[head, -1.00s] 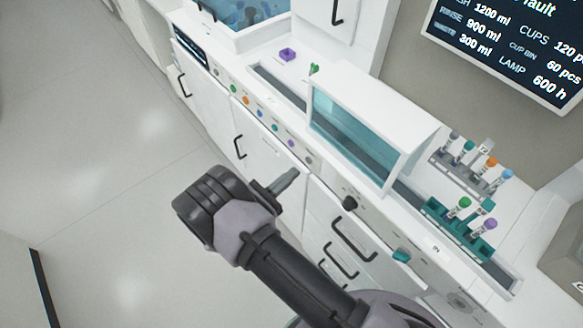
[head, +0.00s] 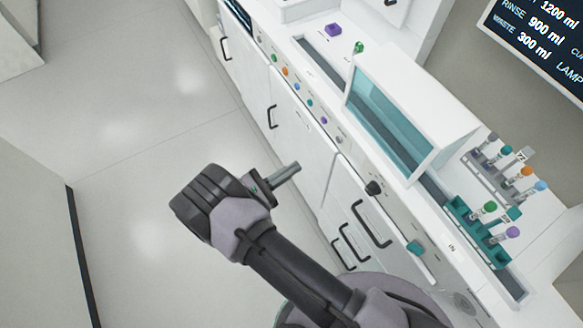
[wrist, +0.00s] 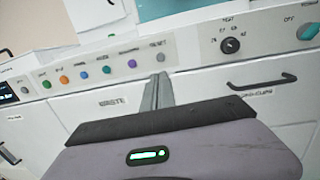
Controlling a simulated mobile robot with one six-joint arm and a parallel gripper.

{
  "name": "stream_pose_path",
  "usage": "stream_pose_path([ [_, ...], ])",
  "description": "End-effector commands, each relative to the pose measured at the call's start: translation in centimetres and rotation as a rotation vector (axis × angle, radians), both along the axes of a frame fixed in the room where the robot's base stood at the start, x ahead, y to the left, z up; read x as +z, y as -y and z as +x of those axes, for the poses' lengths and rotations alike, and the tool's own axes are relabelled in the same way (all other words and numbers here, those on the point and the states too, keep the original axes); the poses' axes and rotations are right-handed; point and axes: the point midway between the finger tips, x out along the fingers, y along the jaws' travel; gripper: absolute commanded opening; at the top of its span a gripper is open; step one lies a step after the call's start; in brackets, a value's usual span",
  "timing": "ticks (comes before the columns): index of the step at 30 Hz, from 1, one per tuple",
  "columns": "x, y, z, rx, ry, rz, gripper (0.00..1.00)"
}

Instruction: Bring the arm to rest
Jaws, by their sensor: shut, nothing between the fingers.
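My gripper (head: 290,170) is shut and empty. In the head view it points right, toward the front of the white bench, with my arm bent below it. In the wrist view its two fingers (wrist: 157,92) lie together, in front of the panel above a drawer marked WASTE (wrist: 113,102). I cannot tell the exact gap between the fingertips and the bench front; they look apart from it.
The bench carries a clear-sided tunnel cover (head: 390,125), a teal rack (head: 480,232) with tubes and a grey rack (head: 490,170) with several tubes. Black handles (head: 372,225) stick out of the bench front. Open floor (head: 150,110) lies to the left.

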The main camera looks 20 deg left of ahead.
Motion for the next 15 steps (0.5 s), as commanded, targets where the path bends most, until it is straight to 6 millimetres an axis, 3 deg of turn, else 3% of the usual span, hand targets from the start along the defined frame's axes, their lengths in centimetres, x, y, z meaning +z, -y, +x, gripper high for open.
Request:
stream_pose_path([
  [5, 0.0, 0.0, 0.0, -0.001, 0.000, 0.001, 0.00],
  [8, 1.9, 1.1, 1.2, -0.074, -0.010, 0.058, 0.00],
  [11, 7.6, 5.4, 3.7, -0.307, -0.034, 0.251, 0.00],
  [13, 12.3, 10.4, 4.5, -0.530, -0.038, 0.456, 0.00],
  [15, 16.2, 15.2, 3.8, -0.745, -0.019, 0.683, 0.00],
])
